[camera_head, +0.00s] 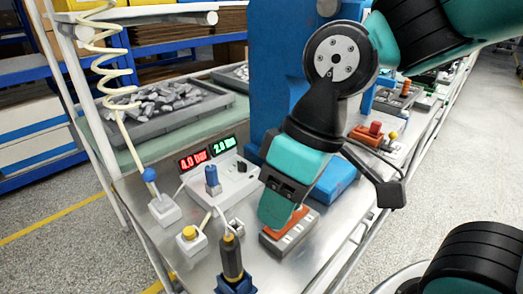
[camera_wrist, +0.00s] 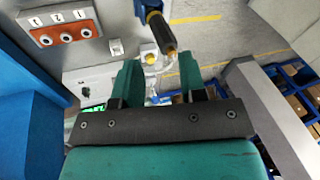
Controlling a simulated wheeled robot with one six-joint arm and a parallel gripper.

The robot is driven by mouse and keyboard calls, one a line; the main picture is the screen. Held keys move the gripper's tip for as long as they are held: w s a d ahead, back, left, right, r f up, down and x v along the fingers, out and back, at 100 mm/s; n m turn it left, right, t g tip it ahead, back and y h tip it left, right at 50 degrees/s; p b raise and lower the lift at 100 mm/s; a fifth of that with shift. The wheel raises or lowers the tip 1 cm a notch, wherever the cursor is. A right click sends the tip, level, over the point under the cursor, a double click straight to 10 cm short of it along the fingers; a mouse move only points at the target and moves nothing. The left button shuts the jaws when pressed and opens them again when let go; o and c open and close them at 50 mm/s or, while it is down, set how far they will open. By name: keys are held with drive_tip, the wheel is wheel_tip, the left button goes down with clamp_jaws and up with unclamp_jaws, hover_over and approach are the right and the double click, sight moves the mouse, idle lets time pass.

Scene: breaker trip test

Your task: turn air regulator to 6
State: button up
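A pale control box (camera_head: 236,184) stands on the metal bench in the head view. It carries a red display (camera_head: 193,160) that seems to read 4.0 bar, a green display (camera_head: 223,145) that seems to read 2.0 bar, and an upright blue knob (camera_head: 211,177). Another blue knob (camera_head: 149,175) sits on a small white block by the coiled hose. My gripper (camera_head: 275,212) is right of the control box, above an orange-topped grey block (camera_head: 291,236). In the wrist view my gripper's fingers (camera_wrist: 160,78) are apart with nothing held. Much of the control box is hidden there.
A yellow button (camera_head: 189,233) on a white box and a dark handled tool (camera_head: 232,258) stand at the bench front. A coiled hose (camera_head: 110,65) hangs at left. A grey tray (camera_head: 175,118) of metal parts lies behind. A blue column (camera_head: 278,60) rises behind my arm.

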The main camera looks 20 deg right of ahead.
drive_tip(key=w+d+r+m+h+p, duration=0.1)
drive_tip(key=w+r+p, duration=0.1)
drive_tip(key=w, duration=0.6)
drive_tip(key=w+d+r+h+p, duration=0.1)
drive_tip(key=w+d+r+p, duration=0.1)
drive_tip(key=w, duration=0.6)
drive_tip(key=m+h+p, duration=0.2)
drive_tip(key=p, duration=0.1)
hover_over(243, 163)
wheel_tip(243, 163, down, 4)
wheel_tip(243, 163, down, 17)
drive_tip(key=p, duration=0.3)
drive_tip(key=shift+r, duration=0.15)
clamp_jaws()
